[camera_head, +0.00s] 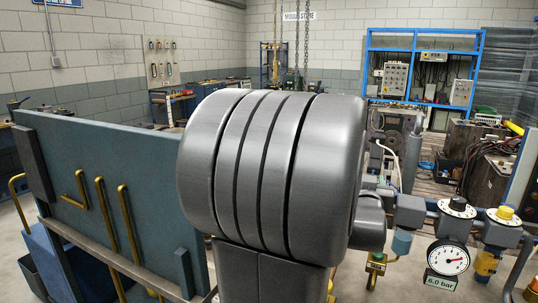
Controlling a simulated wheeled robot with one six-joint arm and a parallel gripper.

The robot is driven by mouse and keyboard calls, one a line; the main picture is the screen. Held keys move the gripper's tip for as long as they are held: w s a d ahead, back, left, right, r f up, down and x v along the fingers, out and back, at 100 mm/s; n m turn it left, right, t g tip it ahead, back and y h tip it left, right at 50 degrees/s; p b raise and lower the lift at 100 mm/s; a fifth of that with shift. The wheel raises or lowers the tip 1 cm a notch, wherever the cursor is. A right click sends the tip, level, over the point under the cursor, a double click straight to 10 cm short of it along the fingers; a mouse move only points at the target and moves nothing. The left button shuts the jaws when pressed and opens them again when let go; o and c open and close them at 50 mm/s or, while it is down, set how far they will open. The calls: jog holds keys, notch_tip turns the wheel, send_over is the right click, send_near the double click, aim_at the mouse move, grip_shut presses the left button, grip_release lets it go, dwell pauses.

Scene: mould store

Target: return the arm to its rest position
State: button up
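A large dark grey rounded joint of my arm (270,175) fills the middle of the head camera view, with a grey link below it running out of the bottom edge. It hides much of what lies behind it. My gripper is not in view, so whether it is open, shut or holding anything does not show.
A blue-grey upright panel (110,170) with brass pipes stands close at left. At right are a pressure gauge (448,259) labelled 6.0 bar and a valve with a yellow knob (504,214). Chains (297,35) hang behind; a blue rack (422,32) stands further back.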

jog(key=shift+m+g+h+p, duration=0.3)
jog(key=shift+m+h+p, duration=0.1)
jog(key=shift+h+p, duration=0.2)
dwell(0.3)
